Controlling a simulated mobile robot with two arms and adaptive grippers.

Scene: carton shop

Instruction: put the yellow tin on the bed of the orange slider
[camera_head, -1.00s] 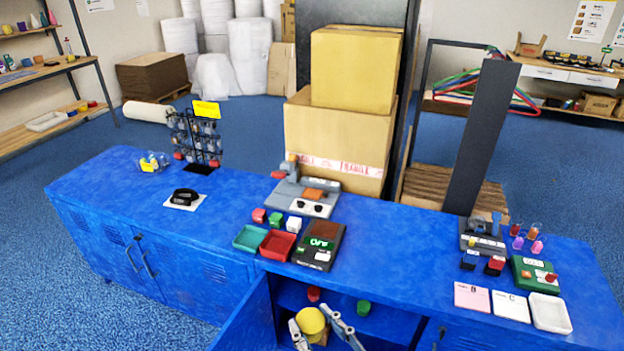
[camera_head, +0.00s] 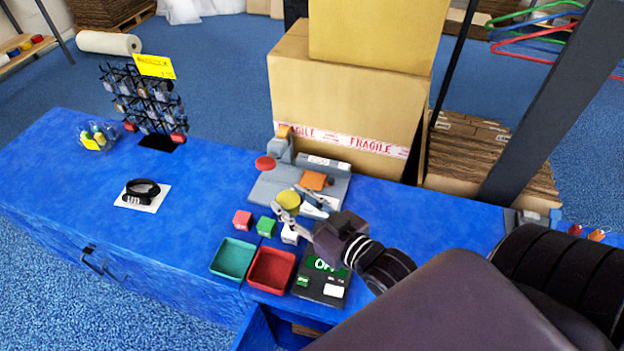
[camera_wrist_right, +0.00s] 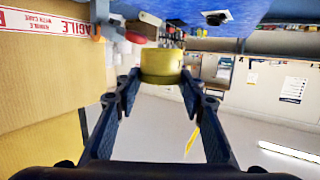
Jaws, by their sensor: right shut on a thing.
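My right gripper (camera_head: 297,205) is shut on the yellow tin (camera_head: 288,199), a short round tin. In the right wrist view the tin (camera_wrist_right: 161,65) sits between the two fingertips (camera_wrist_right: 160,78). In the head view the tin appears at the front edge of the grey machine (camera_head: 268,189), just left of and nearer than its orange block (camera_head: 313,180). The gripper hides part of the machine's front. I cannot tell whether the tin touches it. My left gripper is not in view.
A red tray (camera_head: 271,271), a green tray (camera_head: 232,259), small blocks (camera_head: 242,220) and a dark scale (camera_head: 322,279) are in front of the machine. Large cartons (camera_head: 335,110) stand behind it. A key rack (camera_head: 143,98) is at left.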

